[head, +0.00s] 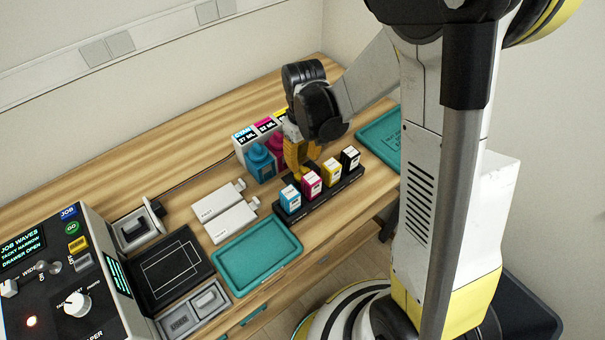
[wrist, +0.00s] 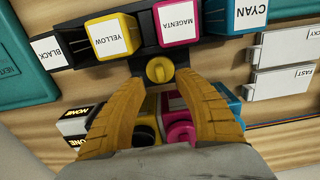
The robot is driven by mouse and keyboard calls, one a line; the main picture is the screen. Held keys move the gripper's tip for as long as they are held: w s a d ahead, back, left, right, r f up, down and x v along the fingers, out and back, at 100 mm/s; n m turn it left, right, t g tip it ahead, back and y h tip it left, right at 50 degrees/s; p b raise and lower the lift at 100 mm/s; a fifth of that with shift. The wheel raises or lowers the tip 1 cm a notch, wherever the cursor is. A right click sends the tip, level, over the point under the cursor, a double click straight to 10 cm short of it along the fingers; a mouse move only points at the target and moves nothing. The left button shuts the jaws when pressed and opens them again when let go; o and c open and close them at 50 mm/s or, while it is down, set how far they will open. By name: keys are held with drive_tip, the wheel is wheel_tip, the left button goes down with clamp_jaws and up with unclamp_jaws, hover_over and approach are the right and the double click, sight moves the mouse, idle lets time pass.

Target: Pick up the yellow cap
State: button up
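The yellow cap (wrist: 160,69) is a round knob with a raised ridge. It sits on a small black base beside the black cartridge holder (wrist: 146,60) in the wrist view. My gripper (wrist: 159,81) has its two orange fingers spread, one on each side of the cap, with a gap visible on both sides. It is open and empty. In the head view my gripper (head: 295,160) reaches down between the ink bottles and the cartridge row.
Cyan (head: 290,199), magenta (head: 311,184), yellow (head: 331,172) and black (head: 350,158) cartridges stand close by. Cyan (head: 261,162) and magenta bottles (wrist: 179,130) stand behind. A teal tray (head: 257,283), white blocks (head: 231,222) and a control box (head: 65,270) lie left.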

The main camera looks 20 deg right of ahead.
sight(303, 169)
wheel_tip(303, 169, down, 5)
drive_tip(key=shift+w+r+b, duration=0.1)
drive_tip(key=shift+r+b, duration=0.1)
drive_tip(key=shift+b, duration=0.9)
drive_tip(key=shift+r, duration=0.1)
clamp_jaws()
